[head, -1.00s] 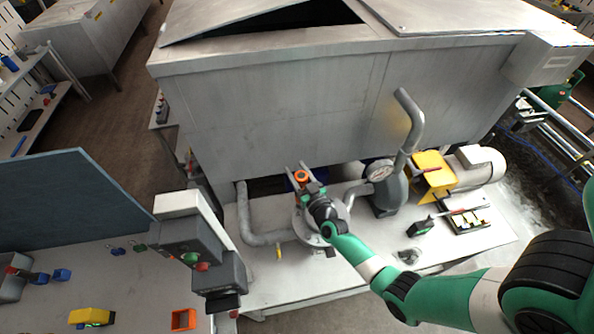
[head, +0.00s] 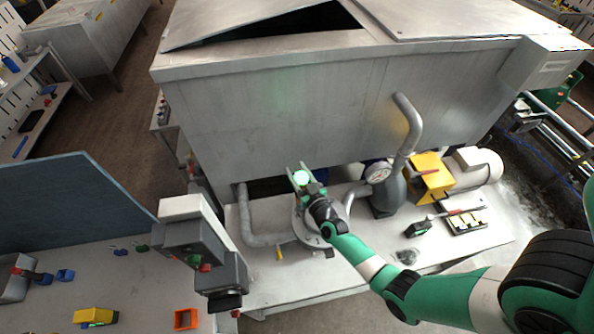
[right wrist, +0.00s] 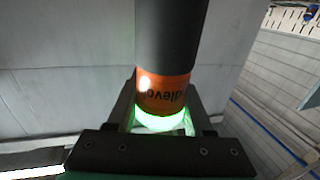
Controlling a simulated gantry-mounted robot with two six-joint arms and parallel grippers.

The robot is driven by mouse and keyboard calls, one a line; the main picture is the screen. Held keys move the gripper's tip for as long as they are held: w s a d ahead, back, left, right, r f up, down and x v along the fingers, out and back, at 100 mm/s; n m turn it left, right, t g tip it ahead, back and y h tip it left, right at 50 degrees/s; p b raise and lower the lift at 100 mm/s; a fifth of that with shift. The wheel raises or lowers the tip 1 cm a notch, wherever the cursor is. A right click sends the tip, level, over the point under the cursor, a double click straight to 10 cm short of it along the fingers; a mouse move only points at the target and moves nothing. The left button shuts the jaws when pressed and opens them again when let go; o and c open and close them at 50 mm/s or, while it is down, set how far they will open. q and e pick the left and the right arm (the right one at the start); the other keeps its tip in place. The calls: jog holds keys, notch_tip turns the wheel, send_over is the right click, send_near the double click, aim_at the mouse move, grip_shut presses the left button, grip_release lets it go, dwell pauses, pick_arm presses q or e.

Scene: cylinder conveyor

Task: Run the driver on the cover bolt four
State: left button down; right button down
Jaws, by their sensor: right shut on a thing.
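My right gripper (head: 303,181) is shut on the driver (head: 301,177), seen nearly end-on in the head view with a bright green glow. In the right wrist view the driver (right wrist: 164,92) is a dark cylinder with an orange lettered band and a glowing green ring between the jaws (right wrist: 162,116). Below the gripper in the head view is a round grey metal housing (head: 305,232), partly hidden by my arm. I cannot make out cover bolt four or the driver's tip. My left gripper is not in view.
A large grey tank (head: 290,120) stands close behind the gripper. A pipe with a gauge (head: 378,173), a yellow guard (head: 431,176) and a motor (head: 477,168) stand to the right. A grey button box (head: 215,262) is at left.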

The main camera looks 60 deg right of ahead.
jog(key=shift+w+r+p, duration=0.1)
jog(key=shift+r+p, duration=0.5)
jog(key=shift+r, duration=0.5)
